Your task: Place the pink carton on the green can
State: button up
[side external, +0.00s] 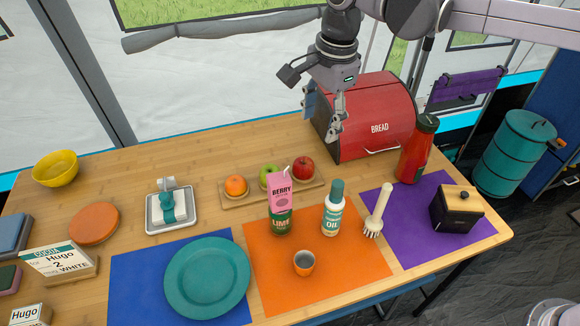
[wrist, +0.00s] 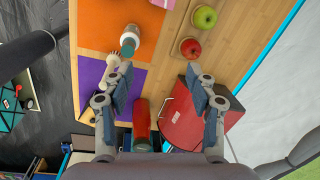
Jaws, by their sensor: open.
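The pink carton (side external: 279,190), marked BERRY and with a straw at its top, appears to stand upright on the green can (side external: 281,224), marked LIME, in the side external view. The can stands at the back left of the orange mat. A bit of pink (wrist: 163,3), likely the carton, shows at the top edge of the wrist view; the green can cannot be made out there. My gripper (side external: 322,115) is open and empty, up in front of the red bread box and apart from the carton. Its spread fingers (wrist: 158,98) also show in the wrist view.
The red bread box (side external: 370,115) and red bottle (side external: 416,150) stand at the back right. A wooden tray (side external: 250,198) with fruit lies behind the carton. An oil bottle (side external: 333,210), orange cup (side external: 304,263) and brush (side external: 378,212) are nearby.

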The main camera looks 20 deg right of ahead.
jog(key=s+d+r+n+t, duration=0.1)
jog(key=s+d+n, duration=0.2)
jog(key=d, duration=0.4)
jog(key=s+d+r+n+t, duration=0.1)
jog(key=s+d+n+t, duration=0.15)
jog(key=d, duration=0.55)
jog(key=s+d+f+n+t, duration=0.1)
jog(key=s+d+f+n, duration=0.2)
jog(key=s+d, duration=0.3)
jog(key=s+d+f+n+t, duration=0.1)
jog(key=s+d+f+n, duration=0.2)
jog(key=s+d+n, duration=0.2)
jog(key=shift+s+d+f+n+h, duration=0.3)
jog(key=shift+s+d+f+n, duration=0.1)
jog(key=shift+s+n, duration=0.15)
